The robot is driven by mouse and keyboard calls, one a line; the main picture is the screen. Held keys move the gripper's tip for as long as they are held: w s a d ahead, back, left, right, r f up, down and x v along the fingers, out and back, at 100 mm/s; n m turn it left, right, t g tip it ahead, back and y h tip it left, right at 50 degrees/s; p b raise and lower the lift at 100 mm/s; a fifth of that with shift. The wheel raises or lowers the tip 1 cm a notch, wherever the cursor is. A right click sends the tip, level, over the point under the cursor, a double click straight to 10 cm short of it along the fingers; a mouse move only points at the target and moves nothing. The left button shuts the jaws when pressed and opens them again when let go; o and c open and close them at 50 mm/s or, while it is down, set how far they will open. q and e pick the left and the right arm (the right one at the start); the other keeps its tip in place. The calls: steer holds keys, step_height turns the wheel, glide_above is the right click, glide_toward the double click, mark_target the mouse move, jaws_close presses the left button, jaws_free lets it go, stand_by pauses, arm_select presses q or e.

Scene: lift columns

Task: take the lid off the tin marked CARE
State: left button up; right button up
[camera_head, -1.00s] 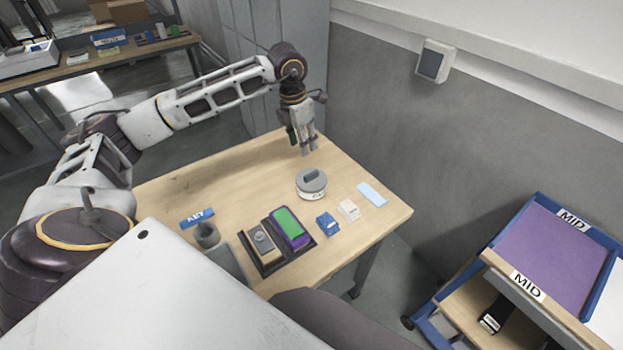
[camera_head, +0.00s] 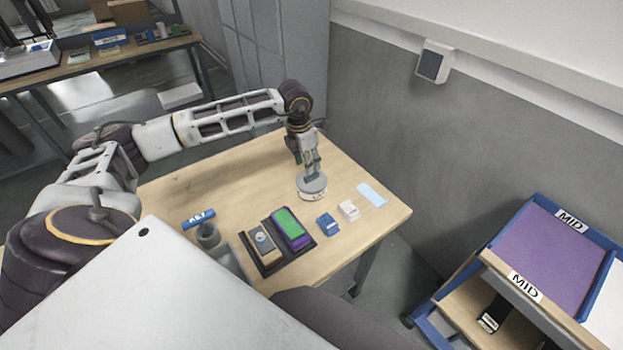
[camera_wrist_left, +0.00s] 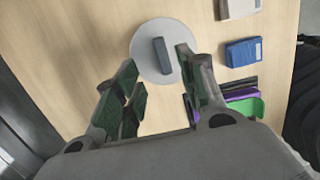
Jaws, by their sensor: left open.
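The tin (camera_head: 313,194) is a short round white can standing upright on the wooden table (camera_head: 235,170), with lettering on its side too small to read. Its grey lid (camera_head: 318,183) is on top and has a raised bar handle. In the left wrist view the lid (camera_wrist_left: 147,65) is a pale disc with the dark bar handle (camera_wrist_left: 162,55) across it. My left gripper (camera_head: 311,174) is open, pointing down just above the lid. In the wrist view its fingers (camera_wrist_left: 158,72) are spread to either side of the handle. I cannot tell if they touch it.
A dark tray (camera_head: 262,267) with a green-topped purple item (camera_head: 290,227) is in front.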

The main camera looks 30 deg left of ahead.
mark_target(312, 178)
arm_select(q)
steer(key=shift+f, duration=0.3)
steer(key=shift+w+d+f, duration=0.1)
steer(key=shift+d+f, duration=0.05)
steer(key=shift+f, duration=0.4)
steer(key=shift+w+d+f+p, duration=0.15)
steer(key=shift+f+p, duration=0.2)
steer(key=shift+f, duration=0.3)
steer(key=shift+w+d+f+p, duration=0.1)
steer(key=shift+f+p, duration=0.25)
steer(key=shift+f, duration=1)
jaws_close()
